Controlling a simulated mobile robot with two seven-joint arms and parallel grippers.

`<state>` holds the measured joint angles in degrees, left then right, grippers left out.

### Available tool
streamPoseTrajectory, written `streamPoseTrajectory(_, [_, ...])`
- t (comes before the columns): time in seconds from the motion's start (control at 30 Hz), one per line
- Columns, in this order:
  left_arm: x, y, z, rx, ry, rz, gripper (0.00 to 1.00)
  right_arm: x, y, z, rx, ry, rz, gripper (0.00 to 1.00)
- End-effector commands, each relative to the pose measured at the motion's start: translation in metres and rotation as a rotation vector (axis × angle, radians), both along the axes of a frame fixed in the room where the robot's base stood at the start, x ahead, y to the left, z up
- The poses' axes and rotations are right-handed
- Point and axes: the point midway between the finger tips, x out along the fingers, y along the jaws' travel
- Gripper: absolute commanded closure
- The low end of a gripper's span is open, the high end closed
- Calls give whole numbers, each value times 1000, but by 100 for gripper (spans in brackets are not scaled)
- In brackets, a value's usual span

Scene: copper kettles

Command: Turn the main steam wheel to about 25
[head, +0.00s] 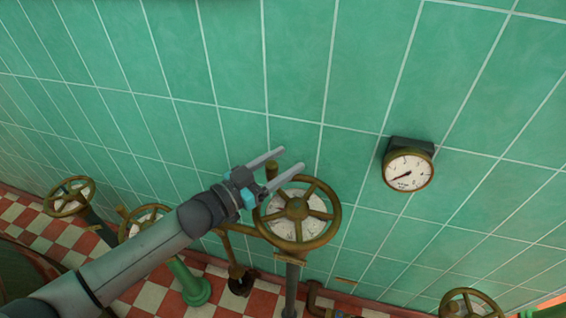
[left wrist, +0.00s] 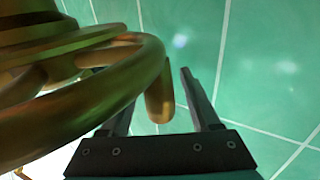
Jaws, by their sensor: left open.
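A brass spoked wheel (head: 334,226), which I take for the main steam wheel, stands in front of the green tiled wall with a pale dial plate behind its spokes. A short peg handle rises from its rim and shows in the left wrist view (left wrist: 158,95). My left gripper (head: 292,158) is open at the wheel's upper left edge. The peg lies between its two fingers, which look apart from it; the wheel rim hides part of one finger (left wrist: 187,75). A round white gauge (head: 408,171) hangs on the wall to the right, its needle pointing lower left. My right gripper is not in view.
Other brass wheels stand at the far left (head: 70,197), behind my left arm (head: 147,212), and at the lower right (head: 470,303). Pipes and a green post (head: 195,285) rise from the red and white checkered floor. The wall around the gauge is clear.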

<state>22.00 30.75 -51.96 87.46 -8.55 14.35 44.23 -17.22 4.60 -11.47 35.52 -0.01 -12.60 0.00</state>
Motion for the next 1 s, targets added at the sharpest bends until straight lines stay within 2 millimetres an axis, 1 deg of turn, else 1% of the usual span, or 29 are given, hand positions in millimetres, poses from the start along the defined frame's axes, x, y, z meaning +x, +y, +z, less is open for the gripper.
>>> streamPoseTrajectory(0.27, [1, -1, 0, 0, 0, 0, 37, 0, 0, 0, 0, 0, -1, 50])
streamPoseTrajectory(0.37, [1, -1, 0, -1, 1, 0, 47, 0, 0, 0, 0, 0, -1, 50])
streamPoseTrajectory(0.83, [1, -1, 0, -1, 1, 0, 100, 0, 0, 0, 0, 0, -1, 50])
streamPoseTrajectory(1.0, [1, -1, 0, -1, 1, 0, 100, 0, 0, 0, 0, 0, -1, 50])
